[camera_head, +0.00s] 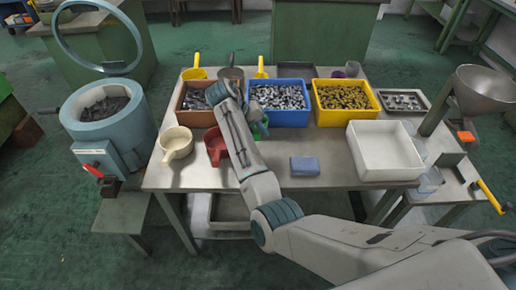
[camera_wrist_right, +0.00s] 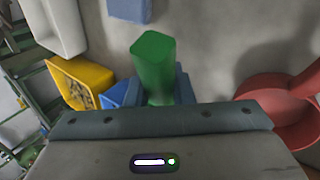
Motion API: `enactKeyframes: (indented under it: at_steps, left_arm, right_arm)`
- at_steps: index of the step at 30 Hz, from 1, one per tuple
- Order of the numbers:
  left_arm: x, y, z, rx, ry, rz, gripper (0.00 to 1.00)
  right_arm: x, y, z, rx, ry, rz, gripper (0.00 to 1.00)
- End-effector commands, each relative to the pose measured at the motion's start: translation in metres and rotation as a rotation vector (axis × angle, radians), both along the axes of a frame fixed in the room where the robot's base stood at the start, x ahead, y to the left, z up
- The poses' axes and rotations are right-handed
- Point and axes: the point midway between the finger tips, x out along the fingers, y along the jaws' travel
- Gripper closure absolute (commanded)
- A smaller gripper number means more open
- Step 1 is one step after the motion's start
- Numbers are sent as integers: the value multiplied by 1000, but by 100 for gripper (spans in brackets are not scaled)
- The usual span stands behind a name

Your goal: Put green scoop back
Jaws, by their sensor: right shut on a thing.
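The green scoop (camera_head: 262,127) shows only in part in the head view, low in front of the blue bin and beside my right arm. In the right wrist view its green handle (camera_wrist_right: 154,58) stands between the blue-grey fingers of my right gripper (camera_wrist_right: 160,92), which is shut on it. The scoop's bowl is hidden there by the gripper body. My right forearm hides most of the gripper in the head view. My left gripper is not in view.
A red scoop (camera_head: 215,146) and a cream scoop (camera_head: 177,142) stand left of my arm. Orange (camera_head: 194,118), blue (camera_head: 290,118) and yellow (camera_head: 343,118) bins of small parts line the table. A blue block (camera_head: 304,166) and a white tray (camera_head: 384,150) lie right.

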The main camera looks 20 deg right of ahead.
Motion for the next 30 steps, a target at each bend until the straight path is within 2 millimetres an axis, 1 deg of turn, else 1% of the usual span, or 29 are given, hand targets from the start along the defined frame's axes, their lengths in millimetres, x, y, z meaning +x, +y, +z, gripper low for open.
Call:
enactKeyframes:
  at_steps: [2,4,12,17,21,23,26,30]
  left_arm:
    - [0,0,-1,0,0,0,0]
    - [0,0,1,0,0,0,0]
    - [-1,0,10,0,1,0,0]
    - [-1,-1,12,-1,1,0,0]
    - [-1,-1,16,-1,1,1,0]
    - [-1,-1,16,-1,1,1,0]
    - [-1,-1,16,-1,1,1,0]
    - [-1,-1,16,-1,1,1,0]
  right_arm:
    - [-1,-2,3,1,-3,36,100]
    - [-2,-3,0,0,0,55,100]
    - [-2,-3,-46,0,3,62,100]
    - [-2,-3,-61,0,1,61,100]
    - [-2,-3,-81,0,2,61,100]
    - [-2,-3,-88,0,1,61,100]
    - [-1,-3,-93,1,-2,60,100]
    - [-1,-3,-94,1,-2,59,100]
